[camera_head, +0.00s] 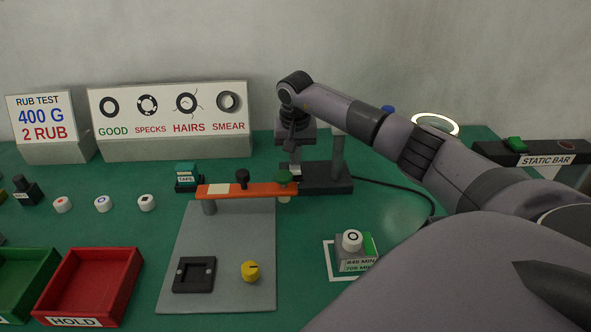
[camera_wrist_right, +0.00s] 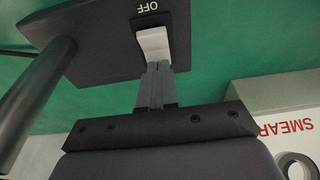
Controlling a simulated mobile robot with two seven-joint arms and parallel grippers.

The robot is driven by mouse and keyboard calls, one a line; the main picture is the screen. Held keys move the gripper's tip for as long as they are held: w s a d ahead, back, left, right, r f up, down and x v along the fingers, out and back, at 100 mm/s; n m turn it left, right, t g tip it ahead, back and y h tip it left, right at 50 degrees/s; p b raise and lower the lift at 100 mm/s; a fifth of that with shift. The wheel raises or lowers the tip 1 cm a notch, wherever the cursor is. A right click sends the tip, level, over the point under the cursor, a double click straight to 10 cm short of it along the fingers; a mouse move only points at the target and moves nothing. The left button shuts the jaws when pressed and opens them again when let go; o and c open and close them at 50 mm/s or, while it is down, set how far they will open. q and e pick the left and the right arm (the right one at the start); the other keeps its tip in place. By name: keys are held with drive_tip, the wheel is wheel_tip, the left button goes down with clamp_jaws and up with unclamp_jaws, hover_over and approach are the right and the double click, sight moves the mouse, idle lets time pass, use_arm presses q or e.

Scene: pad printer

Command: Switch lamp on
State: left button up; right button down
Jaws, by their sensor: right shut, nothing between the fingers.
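The lamp's dark base (camera_head: 325,180) stands at the back of the green table, with a grey post (camera_head: 338,155) rising from it. In the right wrist view the base (camera_wrist_right: 105,50) carries a white switch lever (camera_wrist_right: 153,43) beside the word OFF. My right gripper (camera_head: 294,166) is over the base's left part. In the wrist view its closed fingertips (camera_wrist_right: 156,70) are at the lever's near end and seem to touch it; nothing is held between them. A bright white ring (camera_head: 435,124) shows behind my right arm; its link to the post is hidden. My left gripper is not in view.
An orange bar (camera_head: 247,190) with knobs spans the grey plate (camera_head: 225,240) just in front of the base. A tape holder (camera_head: 188,178) sits left of it. A cable (camera_head: 400,186) runs right. Sign boards (camera_head: 170,145) stand behind; a red tray (camera_head: 90,285) is front left.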

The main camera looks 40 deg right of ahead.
sight(295, 169)
drive_tip(key=shift+w+d+p+v, duration=0.15)
drive_tip(key=shift+p+v, duration=0.75)
drive_tip(key=shift+v, duration=0.15)
drive_tip(key=shift+w+d+p+v, duration=0.15)
drive_tip(key=shift+p+v, duration=0.75)
drive_tip(key=shift+v, duration=0.1)
drive_tip(key=d+v, duration=0.1)
drive_tip(key=v, duration=0.6)
drive_tip(key=shift+a+b, duration=0.3)
drive_tip(key=shift+a, duration=0.2)
